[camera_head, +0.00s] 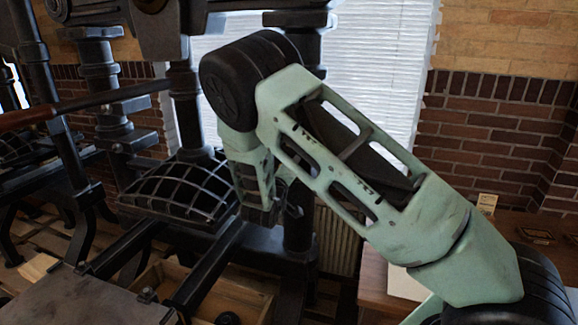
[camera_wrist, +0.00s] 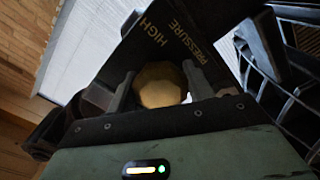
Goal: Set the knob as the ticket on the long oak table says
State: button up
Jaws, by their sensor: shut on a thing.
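In the wrist view a round, faceted, brass-coloured knob (camera_wrist: 160,84) sits between the two dark fingers of my gripper (camera_wrist: 161,90). My gripper is shut on it. Behind the knob is a dark panel (camera_wrist: 152,45) with the printed words "HIGH" and "PRESSURE". The knob's pointer and any scale marks cannot be made out. In the head view my gripper (camera_head: 264,212) is beside the black press, and the knob is hidden there. A small pale card (camera_head: 487,203) stands on a wooden surface at the right; its writing is too small to read.
A black iron press with a ribbed, domed platen (camera_head: 180,190) is just left of my gripper. Its dark rails (camera_head: 208,270) run towards the front. A wooden tabletop (camera_head: 510,228) with a pale sheet (camera_head: 405,284) is at the right. A wooden box (camera_head: 235,300) is below.

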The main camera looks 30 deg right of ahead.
jog(key=n+p, duration=0.1)
jog(key=n, duration=0.2)
jog(key=n+p, duration=0.2)
jog(key=n, duration=0.1)
jog(key=shift+r+n, duration=0.2)
jog(key=shift+n, duration=0.1)
jog(key=n+p, duration=0.1)
jog(key=n, duration=0.4)
jog(key=shift+f+n+p, duration=0.1)
jog(key=shift+n+p, duration=0.2)
jog(key=shift+p, duration=0.1)
jog(key=o, duration=1)
jog(key=shift+c, duration=0.2)
jog(key=shift+a, duration=0.1)
jog(key=b+v, duration=0.6)
jog(key=v, duration=1.1)
jog(key=shift+s, duration=0.2)
jog(key=shift+a, duration=0.1)
